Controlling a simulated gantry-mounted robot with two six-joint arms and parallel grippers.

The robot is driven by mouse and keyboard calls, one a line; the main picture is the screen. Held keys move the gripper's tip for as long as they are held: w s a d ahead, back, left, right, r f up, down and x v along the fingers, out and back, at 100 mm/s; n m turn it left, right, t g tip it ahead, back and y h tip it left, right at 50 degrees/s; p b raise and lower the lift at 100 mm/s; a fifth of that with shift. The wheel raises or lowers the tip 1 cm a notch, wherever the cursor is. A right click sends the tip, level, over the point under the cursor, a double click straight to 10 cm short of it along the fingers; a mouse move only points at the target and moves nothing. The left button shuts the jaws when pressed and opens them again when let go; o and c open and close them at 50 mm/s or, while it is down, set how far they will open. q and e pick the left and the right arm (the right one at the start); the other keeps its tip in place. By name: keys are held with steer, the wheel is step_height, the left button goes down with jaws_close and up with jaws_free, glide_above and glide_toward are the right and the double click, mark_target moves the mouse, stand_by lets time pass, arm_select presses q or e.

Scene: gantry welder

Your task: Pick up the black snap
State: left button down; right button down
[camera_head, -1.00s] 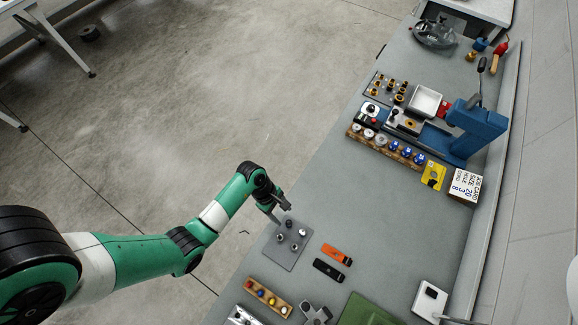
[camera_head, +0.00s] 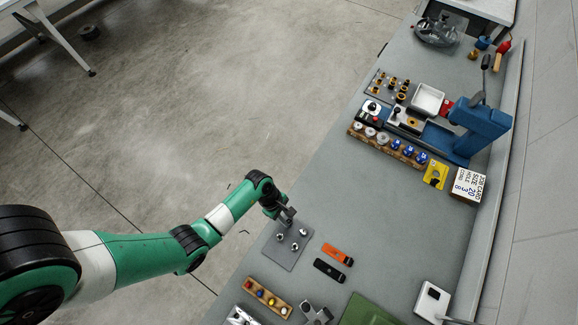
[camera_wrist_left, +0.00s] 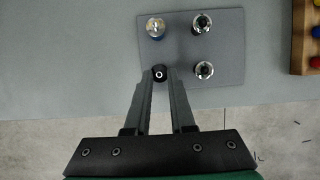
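The black snap (camera_wrist_left: 159,73) is a small dark round piece with a bright centre at the near left corner of a grey pad, in the left wrist view. My left gripper (camera_wrist_left: 160,77) points down at it, one finger on each side, with a gap between the fingers. I cannot tell whether the fingers touch it. In the head view my left gripper (camera_head: 288,216) is over the pad's (camera_head: 287,260) upper corner and hides the black snap. My right gripper is not in view.
Orange (camera_head: 337,254) and black (camera_head: 329,270) strips and a wooden block with coloured pegs (camera_head: 267,297) lie nearby.

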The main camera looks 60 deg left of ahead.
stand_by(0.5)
arm_select(q)
steer(key=shift+r, duration=0.3)
step_height(320, 180, up, 3)
steer(key=shift+f+p, duration=0.1)
steer(key=shift+p, duration=0.7)
steer(key=s+r+p, duration=0.3)
steer(key=s+r, duration=0.7)
steer(key=s, duration=0.4)
step_height(320, 180, up, 7)
steer(key=p, duration=0.7)
steer(key=shift+d+p, duration=0.25)
steer(key=shift+p, duration=0.15)
